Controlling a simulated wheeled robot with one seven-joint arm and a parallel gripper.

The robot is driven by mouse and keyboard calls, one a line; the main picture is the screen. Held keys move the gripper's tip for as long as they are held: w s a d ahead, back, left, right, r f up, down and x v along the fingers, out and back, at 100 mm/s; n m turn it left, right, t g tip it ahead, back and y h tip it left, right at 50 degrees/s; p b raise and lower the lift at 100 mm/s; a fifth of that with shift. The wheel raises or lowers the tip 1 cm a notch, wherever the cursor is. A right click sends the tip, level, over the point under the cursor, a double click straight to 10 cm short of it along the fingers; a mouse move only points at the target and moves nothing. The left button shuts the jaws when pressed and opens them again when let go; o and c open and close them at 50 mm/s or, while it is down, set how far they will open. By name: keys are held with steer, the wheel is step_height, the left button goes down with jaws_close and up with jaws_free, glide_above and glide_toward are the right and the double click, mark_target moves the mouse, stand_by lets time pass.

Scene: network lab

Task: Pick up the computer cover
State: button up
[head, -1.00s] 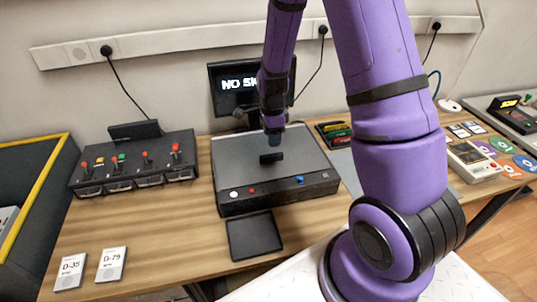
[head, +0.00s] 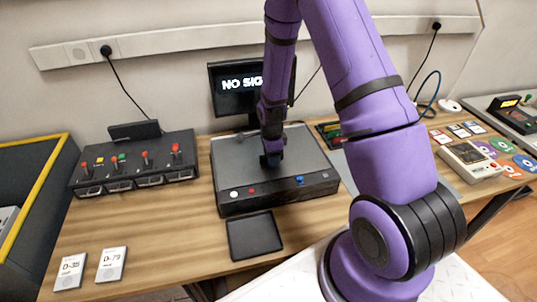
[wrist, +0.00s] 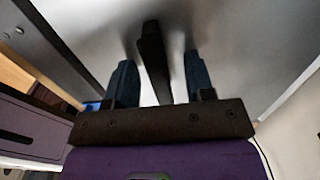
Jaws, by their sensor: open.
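The computer cover (head: 305,143) is the grey flat top of the dark computer box (head: 277,195) on the wooden bench. My gripper (head: 271,160) is down at the black handle in the middle of the cover, and mostly hides it in the head view. In the wrist view my gripper (wrist: 160,88) is open, with one dark blue finger on each side of the black handle (wrist: 152,55). The handle stands up from the grey cover (wrist: 95,25) between the fingers, with a gap visible on both sides.
A monitor reading "NO SIG..." (head: 236,84) stands behind the computer. A black panel with several switches (head: 135,165) is on the left. A black tray (head: 254,235) lies in front. Cards (head: 71,271) lie front left. Bare bench (head: 180,225) lies between.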

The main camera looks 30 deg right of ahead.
jaws_close()
steer(key=shift+r, duration=0.15)
